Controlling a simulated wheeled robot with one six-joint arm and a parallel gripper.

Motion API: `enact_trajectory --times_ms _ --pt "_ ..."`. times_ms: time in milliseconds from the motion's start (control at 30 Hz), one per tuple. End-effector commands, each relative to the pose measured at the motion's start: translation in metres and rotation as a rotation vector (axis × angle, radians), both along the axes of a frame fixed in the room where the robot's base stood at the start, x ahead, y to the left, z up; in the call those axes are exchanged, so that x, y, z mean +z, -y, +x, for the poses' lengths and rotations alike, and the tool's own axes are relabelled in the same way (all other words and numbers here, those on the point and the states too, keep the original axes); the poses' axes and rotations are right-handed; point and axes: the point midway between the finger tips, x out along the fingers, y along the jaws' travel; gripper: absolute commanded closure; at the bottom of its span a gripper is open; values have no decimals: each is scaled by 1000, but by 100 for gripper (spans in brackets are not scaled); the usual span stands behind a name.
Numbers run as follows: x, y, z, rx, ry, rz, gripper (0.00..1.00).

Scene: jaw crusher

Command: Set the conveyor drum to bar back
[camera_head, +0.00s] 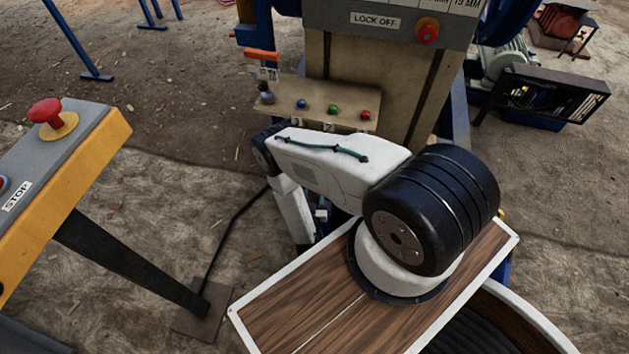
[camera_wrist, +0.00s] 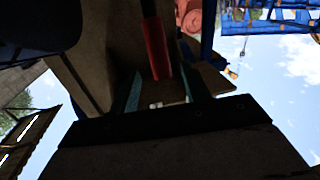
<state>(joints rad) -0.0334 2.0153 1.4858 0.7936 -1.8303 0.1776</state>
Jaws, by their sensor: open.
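My gripper (camera_wrist: 163,88) is open in the wrist view, its two dark teal fingers spread. A red cylindrical handle (camera_wrist: 157,50) on a dark rod hangs between the fingers or just beyond them; I cannot tell whether it touches them. In the head view an orange bar-like handle (camera_head: 262,56) sits at the upper left of a beige shelf (camera_head: 345,100), above a small marked plate. I cannot tell whether it is the same handle. No drum label is readable. In the head view my gripper is hidden by my white arm or too small to make out.
The shelf carries blue (camera_head: 302,104), green (camera_head: 333,109) and red (camera_head: 366,115) knobs. A grey LOCK OFF panel (camera_head: 388,22) with a red button stands above. A yellow-sided STOP console (camera_head: 75,150) is at left. Bare ground lies between console and shelf.

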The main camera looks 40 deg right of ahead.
Motion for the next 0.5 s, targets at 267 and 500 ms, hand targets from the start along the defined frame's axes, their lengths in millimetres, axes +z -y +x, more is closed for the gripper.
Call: enact_trajectory --times_ms 267,500 --pt "1 31 33 -4 3 1 53" --pt "0 46 51 -1 1 2 53"
